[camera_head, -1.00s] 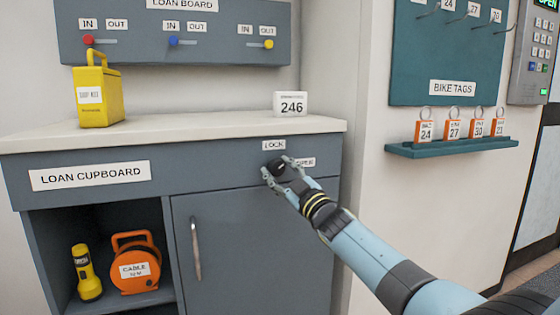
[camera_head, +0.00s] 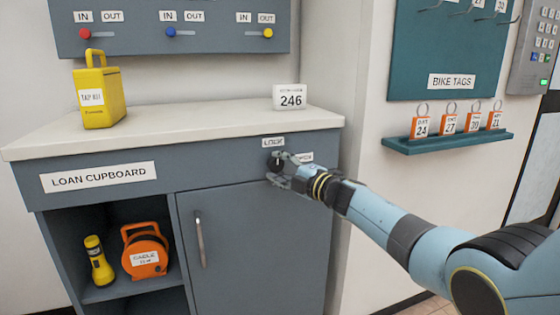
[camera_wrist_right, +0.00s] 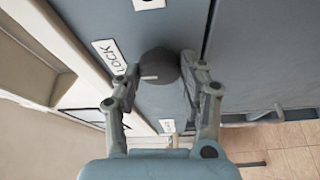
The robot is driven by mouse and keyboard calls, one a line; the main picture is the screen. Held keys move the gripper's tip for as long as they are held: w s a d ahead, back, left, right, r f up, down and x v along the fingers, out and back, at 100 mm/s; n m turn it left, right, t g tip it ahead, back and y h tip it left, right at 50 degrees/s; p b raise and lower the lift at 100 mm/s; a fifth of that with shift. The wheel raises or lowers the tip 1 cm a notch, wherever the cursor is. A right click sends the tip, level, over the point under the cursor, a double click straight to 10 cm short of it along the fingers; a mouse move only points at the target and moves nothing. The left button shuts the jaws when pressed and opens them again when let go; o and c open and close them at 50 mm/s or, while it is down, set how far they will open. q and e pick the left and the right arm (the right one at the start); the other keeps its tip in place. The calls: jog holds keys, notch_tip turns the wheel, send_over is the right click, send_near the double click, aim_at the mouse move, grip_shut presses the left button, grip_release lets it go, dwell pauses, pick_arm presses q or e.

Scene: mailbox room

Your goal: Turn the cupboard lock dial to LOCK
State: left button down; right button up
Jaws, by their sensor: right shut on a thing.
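The black round lock dial (camera_head: 275,161) sits on the grey cupboard front, just under the LOCK label (camera_head: 273,142). The OPEN label (camera_head: 305,157) is right of it, partly covered by my gripper. My right gripper (camera_head: 277,169) is shut on the dial. In the right wrist view the dial (camera_wrist_right: 160,65) is between my two fingers (camera_wrist_right: 160,84). My left gripper is not in view.
The cupboard door has a vertical handle (camera_head: 200,239). The countertop (camera_head: 200,128) above holds a yellow box (camera_head: 98,97) and a 246 sign (camera_head: 290,97). A teal shelf (camera_head: 447,143) with tags is at right, above my arm.

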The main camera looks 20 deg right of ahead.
jog(key=shift+n, duration=0.3)
jog(key=shift+p, duration=0.3)
jog(key=shift+f+g, duration=0.1)
jog(key=shift+g, duration=0.2)
jog(key=o, duration=1.1)
jog(key=shift+a, duration=0.1)
jog(key=shift+o, duration=0.2)
